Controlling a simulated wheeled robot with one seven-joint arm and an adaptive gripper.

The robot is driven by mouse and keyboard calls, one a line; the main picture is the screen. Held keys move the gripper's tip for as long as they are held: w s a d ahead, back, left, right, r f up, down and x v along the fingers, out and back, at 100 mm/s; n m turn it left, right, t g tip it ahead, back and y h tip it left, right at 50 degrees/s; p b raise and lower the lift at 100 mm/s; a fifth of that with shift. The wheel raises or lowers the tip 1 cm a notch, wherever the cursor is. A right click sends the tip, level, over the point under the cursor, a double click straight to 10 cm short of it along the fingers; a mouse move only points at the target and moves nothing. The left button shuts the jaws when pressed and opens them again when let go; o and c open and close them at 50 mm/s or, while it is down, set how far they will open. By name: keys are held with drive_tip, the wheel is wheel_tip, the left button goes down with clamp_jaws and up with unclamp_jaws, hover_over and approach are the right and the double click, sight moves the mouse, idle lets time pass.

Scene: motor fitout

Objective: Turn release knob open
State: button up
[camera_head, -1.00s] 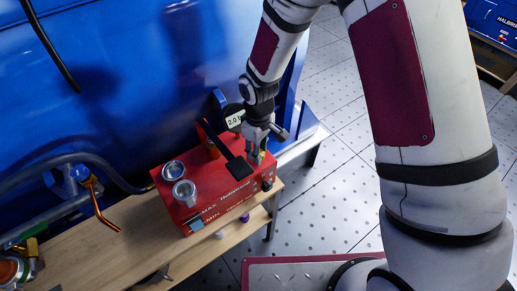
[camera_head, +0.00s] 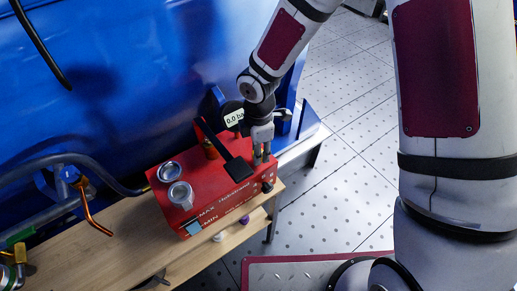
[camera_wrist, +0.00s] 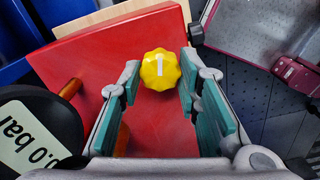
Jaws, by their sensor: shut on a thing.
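The yellow scalloped release knob (camera_wrist: 160,70), with a white mark on its top, stands on the red pump box (camera_wrist: 70,60). In the wrist view it lies between the two green-padded fingers of my gripper (camera_wrist: 158,85), which is shut on it. In the head view my gripper (camera_head: 262,156) points down at the right end of the red box (camera_head: 158,196), and its fingers hide the knob. The pressure gauge (camera_head: 233,117) beside it reads 0.0 bar; part of its dial (camera_wrist: 35,140) shows in the wrist view.
A black-ended lever (camera_head: 239,169) rises from the box close to the gripper's left. Two metal caps (camera_head: 180,193) sit on the box's left part. The box rests on a wooden bench (camera_head: 115,240) against a blue tank (camera_head: 120,70).

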drive_tip(key=n, duration=0.4)
drive_tip(key=shift+n, duration=0.3)
drive_tip(key=n, duration=0.4)
idle(0.3)
drive_tip(key=o, duration=1.1)
drive_tip(key=shift+o, duration=0.2)
wheel_tip(320, 180, up, 12)
